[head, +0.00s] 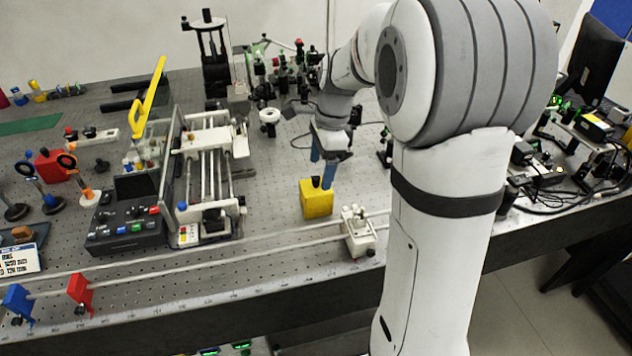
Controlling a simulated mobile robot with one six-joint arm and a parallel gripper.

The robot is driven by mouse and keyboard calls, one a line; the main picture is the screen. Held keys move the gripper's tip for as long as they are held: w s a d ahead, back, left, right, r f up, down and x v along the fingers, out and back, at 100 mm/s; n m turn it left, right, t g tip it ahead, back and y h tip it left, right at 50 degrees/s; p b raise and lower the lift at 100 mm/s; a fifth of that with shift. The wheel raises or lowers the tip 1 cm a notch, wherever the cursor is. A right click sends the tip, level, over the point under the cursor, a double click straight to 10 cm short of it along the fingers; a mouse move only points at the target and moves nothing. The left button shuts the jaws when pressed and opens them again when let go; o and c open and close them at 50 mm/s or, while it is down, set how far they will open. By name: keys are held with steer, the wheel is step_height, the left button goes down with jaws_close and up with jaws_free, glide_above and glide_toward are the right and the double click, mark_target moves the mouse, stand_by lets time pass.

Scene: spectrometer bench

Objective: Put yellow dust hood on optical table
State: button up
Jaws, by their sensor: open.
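The yellow dust hood (316,203) is a small yellow box with a dark knob on top. It stands upright on the perforated grey optical table (275,175), right of the railed instrument. My gripper (322,172) has blue fingers and is open. It is just above the hood, with one finger on each side of the dark knob as seen here. I cannot tell whether the fingers touch the knob. My arm hides part of the table to the right.
A small white carriage (358,230) sits on the front rail, close to the hood. Several optical mounts (285,65) stand behind. Bare table lies between the instrument and the hood.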

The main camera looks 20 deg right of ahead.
steer(key=s+r+n+t, duration=0.1)
steer(key=s+r+n, duration=0.4)
steer(key=s+n, duration=0.4)
steer(key=s+a+f+n+t+h, duration=0.1)
steer(key=s+f+n, duration=0.2)
steer(key=s+n, duration=0.6)
steer(key=shift+s+a+t+h, duration=0.25)
steer(key=shift+s+t+h, duration=0.15)
steer(key=shift+s, duration=0.9)
